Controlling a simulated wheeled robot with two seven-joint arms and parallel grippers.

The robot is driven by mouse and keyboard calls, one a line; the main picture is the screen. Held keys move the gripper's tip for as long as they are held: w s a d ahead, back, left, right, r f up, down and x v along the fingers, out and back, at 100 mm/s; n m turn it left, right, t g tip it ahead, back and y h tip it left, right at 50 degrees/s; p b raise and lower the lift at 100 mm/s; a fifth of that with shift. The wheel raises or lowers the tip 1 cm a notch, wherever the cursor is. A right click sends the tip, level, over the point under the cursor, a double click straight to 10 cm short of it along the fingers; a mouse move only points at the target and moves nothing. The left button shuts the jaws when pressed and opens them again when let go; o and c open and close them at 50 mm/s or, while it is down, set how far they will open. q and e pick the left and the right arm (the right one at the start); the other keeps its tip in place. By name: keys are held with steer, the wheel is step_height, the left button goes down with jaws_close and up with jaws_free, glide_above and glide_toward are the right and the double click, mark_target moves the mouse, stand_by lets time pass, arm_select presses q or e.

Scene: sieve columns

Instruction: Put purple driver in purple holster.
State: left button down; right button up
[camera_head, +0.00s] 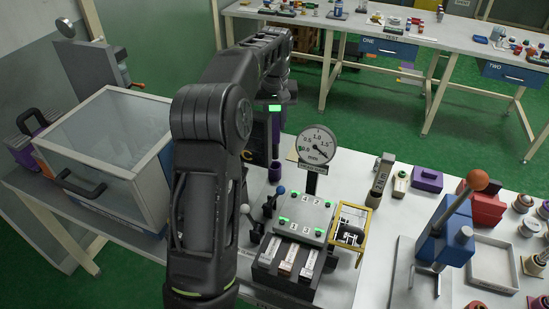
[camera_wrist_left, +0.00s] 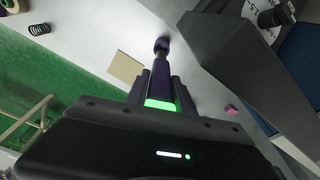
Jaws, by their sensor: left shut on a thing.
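My left gripper (camera_head: 275,112) points down behind the gauge, at the back edge of the near bench. It is shut on the purple driver (camera_head: 276,138), which hangs upright below the green light. In the left wrist view the driver (camera_wrist_left: 161,72) runs out from between the fingers (camera_wrist_left: 160,92). A wider dark purple cylinder (camera_head: 275,172), which looks like the holster, stands right under the driver. In the wrist view a round dark purple end (camera_wrist_left: 162,44) shows at the driver's tip. I cannot tell whether the tip is inside the cylinder or just above it. My right gripper is out of view.
A dial gauge (camera_head: 317,146) stands just right of the gripper, behind a grey fixture (camera_head: 302,222). A clear-walled box (camera_head: 110,150) is at left. A purple block (camera_head: 428,180) and a blue press (camera_head: 447,232) are at right. A tan square (camera_wrist_left: 126,67) lies near the driver.

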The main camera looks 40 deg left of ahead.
mark_target(275, 143)
arm_select(q)
steer(key=shift+f, duration=2.2)
steer(key=shift+f+p, duration=0.6)
steer(key=shift+f, duration=1.25)
steer(key=shift+f, duration=0.15)
steer(key=c, duration=1.1)
jaws_free()
